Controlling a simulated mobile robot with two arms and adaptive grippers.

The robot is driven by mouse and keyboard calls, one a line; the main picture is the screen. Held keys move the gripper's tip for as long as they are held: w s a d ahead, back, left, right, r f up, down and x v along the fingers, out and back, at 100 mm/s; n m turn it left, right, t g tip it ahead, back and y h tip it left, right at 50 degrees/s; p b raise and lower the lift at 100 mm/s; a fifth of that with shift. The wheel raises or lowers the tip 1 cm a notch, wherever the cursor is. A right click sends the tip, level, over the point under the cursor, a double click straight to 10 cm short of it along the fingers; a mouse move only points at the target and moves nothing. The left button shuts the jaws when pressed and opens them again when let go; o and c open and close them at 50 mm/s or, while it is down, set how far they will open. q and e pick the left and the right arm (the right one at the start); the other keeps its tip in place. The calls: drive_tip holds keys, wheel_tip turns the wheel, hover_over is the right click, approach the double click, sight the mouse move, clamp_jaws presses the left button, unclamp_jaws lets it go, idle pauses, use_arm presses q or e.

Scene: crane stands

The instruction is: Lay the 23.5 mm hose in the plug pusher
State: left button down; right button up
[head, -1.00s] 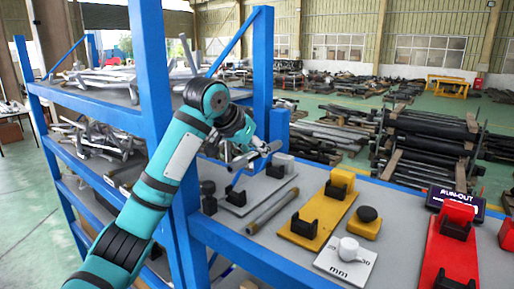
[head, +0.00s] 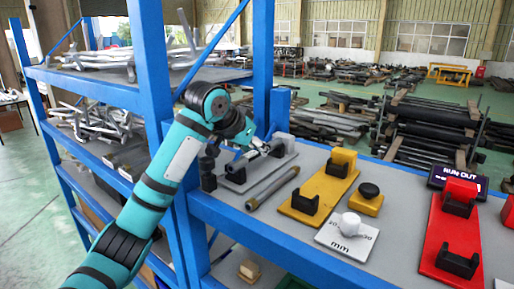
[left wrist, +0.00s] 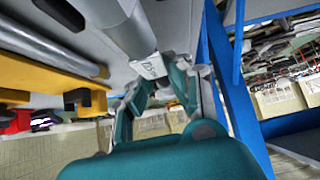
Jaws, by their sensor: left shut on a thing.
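My left gripper (head: 262,149) is shut on a short grey hose (head: 239,160). The hose lies low along the grey stand, over its black cradle (head: 236,173); I cannot tell whether it touches the cradle. The grey stand (head: 262,175) has a pale grey block at its far end. In the left wrist view the hose (left wrist: 123,28) runs away from the fingers (left wrist: 158,95), with a small white printed label (left wrist: 151,66) near them. No size on it is readable. Which stand is the plug pusher is not readable.
A longer grey tube (head: 272,188) lies on the bench beside the grey stand. A yellow stand (head: 318,203), a yellow block with a black knob (head: 367,204), a white mm plate (head: 346,245) and a red stand (head: 440,240) follow rightward. A blue rack post (head: 152,70) stands close to my arm.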

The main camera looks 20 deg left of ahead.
use_arm(q)
drive_tip(key=c, duration=1.2)
unclamp_jaws()
drive_tip(key=shift+o, duration=0.2)
drive_tip(key=shift+s, duration=0.1)
drive_tip(key=shift+s+a+r, duration=0.1)
drive_tip(key=shift+s+r, duration=0.05)
drive_tip(key=shift+r, duration=0.15)
drive_tip(key=v, duration=1.1)
drive_tip(key=shift+s, duration=0.15)
drive_tip(key=shift+a, duration=0.1)
